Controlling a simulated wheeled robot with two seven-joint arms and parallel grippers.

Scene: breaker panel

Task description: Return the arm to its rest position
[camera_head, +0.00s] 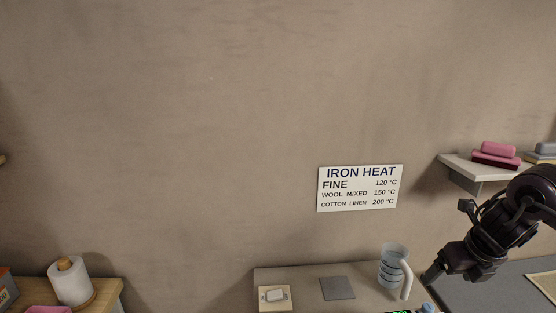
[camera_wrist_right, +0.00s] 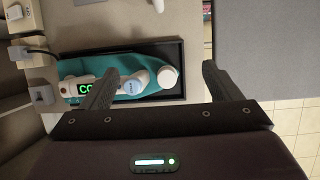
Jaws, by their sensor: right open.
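My right gripper (camera_head: 432,274) hangs at the right in the head view, beside the clear ribbed cup and above the edge of the counter. In the right wrist view its two fingers (camera_wrist_right: 160,70) stand wide apart with nothing held between them. My left gripper is in neither view.
The counter (camera_head: 300,276) bears a clear cup (camera_head: 390,268), a white curved handle (camera_head: 407,280), a grey square (camera_head: 337,288) and a cream plate (camera_head: 264,304). A shelf (camera_head: 462,166) with pink blocks (camera_head: 497,151) is above right. A sign (camera_head: 359,188) is on the wall. A paper roll (camera_head: 70,282) stands left.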

